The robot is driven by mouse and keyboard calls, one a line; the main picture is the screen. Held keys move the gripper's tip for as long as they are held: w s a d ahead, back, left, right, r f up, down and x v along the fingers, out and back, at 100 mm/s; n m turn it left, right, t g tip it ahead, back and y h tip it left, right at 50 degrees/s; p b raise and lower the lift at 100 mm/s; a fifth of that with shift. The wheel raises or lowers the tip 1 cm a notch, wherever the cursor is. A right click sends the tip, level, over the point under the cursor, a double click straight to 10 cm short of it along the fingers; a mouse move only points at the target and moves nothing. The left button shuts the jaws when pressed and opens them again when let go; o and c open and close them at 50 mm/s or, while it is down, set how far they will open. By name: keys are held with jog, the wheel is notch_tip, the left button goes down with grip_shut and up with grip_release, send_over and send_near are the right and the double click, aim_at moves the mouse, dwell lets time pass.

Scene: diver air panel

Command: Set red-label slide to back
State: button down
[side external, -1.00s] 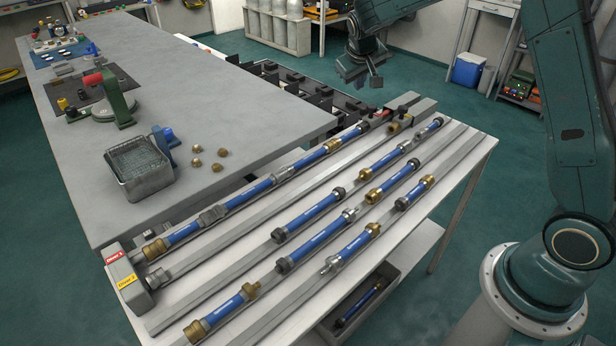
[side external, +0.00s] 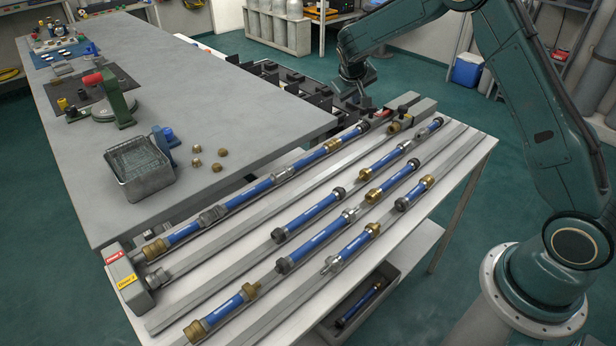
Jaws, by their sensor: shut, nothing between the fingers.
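The red label (side external: 115,257) sits on a grey end block (side external: 128,280) at the near left end of the rails, above a yellow label (side external: 127,281). At the far end of the rails is another grey block (side external: 424,106) with small dark and red parts (side external: 388,112) on its left side. Their exact shape and the slide's position are too small to tell. My gripper (side external: 362,97) is shut and empty, above and just left of this far block, apart from it, pointing down.
Blue hoses with brass and grey fittings, such as one near the middle (side external: 311,215), lie along rails on the white table (side external: 460,165). A grey bench (side external: 230,105) with a wire basket (side external: 139,172) stands left.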

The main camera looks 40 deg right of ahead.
aim_at(376, 116)
jog(key=x, duration=0.7)
jog(key=shift+d+f, duration=0.25)
jog(key=shift+f, duration=0.05)
jog(key=d, duration=0.2)
jog(key=shift+s+d+f, duration=0.1)
jog(key=shift+s+d, duration=0.1)
jog(key=shift+d, duration=0.2)
jog(key=shift+d+f, duration=0.1)
jog(key=shift+d, duration=0.45)
jog(key=shift+s+d, duration=0.1)
jog(key=shift+d, duration=3.2)
